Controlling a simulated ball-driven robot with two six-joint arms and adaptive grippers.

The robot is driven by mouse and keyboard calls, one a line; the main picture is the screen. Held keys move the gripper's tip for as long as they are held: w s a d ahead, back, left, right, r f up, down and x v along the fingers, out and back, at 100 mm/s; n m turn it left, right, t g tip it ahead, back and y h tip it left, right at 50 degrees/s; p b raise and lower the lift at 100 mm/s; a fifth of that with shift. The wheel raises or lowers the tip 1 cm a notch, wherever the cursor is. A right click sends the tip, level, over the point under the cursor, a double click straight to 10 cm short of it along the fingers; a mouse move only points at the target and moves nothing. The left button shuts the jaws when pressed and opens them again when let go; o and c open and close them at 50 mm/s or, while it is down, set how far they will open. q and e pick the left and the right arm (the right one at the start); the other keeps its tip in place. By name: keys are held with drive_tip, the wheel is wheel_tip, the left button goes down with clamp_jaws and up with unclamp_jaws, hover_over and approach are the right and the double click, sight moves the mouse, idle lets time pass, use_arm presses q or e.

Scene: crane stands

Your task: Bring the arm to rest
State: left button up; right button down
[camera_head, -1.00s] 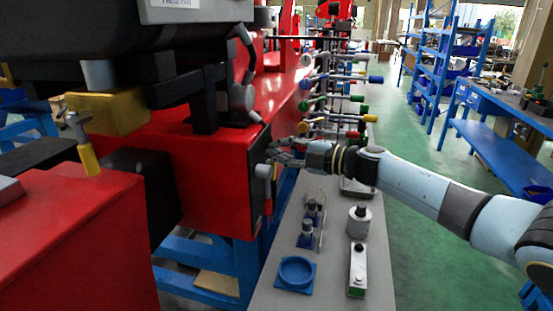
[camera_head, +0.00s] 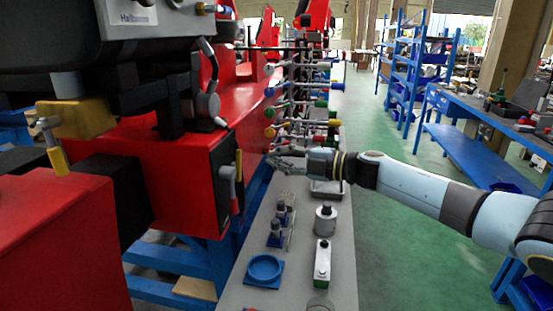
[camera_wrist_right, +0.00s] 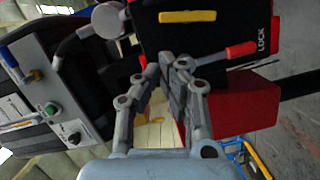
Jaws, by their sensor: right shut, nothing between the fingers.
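My right arm comes in from the right in the head view, and its gripper (camera_head: 285,161) is held above the grey bench, near the red machine (camera_head: 185,165). The right gripper is shut and empty; its fingers also show together in the right wrist view (camera_wrist_right: 170,72). In the right wrist view a red-handled lever (camera_wrist_right: 228,54) is beside the fingers, near a "LOCK" label. My left gripper is not in view.
The grey bench (camera_head: 340,255) carries a blue round holder (camera_head: 265,268), a grey cylinder (camera_head: 325,219), a white-green box (camera_head: 322,262) and a tray (camera_head: 327,188). A rack of coloured-knob rods (camera_head: 305,108) stands behind the gripper. The green floor (camera_head: 400,240) at right is open.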

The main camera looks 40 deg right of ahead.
drive_tip(key=s+a+f+m+g+h, duration=0.2)
drive_tip(key=s+a+m+g+h, duration=0.15)
drive_tip(key=s+m, duration=0.55)
drive_tip(key=s+a+f+m+g+h, duration=0.3)
drive_tip(key=s+a+m+g, duration=0.15)
drive_tip(key=s, duration=0.95)
drive_tip(key=s+a+f+m+g+h, duration=0.2)
drive_tip(key=s+a+m+g+h, duration=0.25)
drive_tip(key=s, duration=0.65)
wheel_tip(320, 180, down, 33)
drive_tip(key=s+d+m+y+b, duration=0.2)
drive_tip(key=b, duration=0.6)
use_arm(q)
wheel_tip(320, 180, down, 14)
drive_tip(key=b, duration=0.6)
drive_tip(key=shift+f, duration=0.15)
use_arm(e)
drive_tip(key=s+f+g, duration=0.1)
drive_tip(key=s+f, duration=0.8)
drive_tip(key=f, duration=0.3)
drive_tip(key=s+d+f+g, duration=0.1)
drive_tip(key=s+f, duration=0.9)
drive_tip(key=f, duration=0.2)
drive_tip(key=shift+d, duration=0.2)
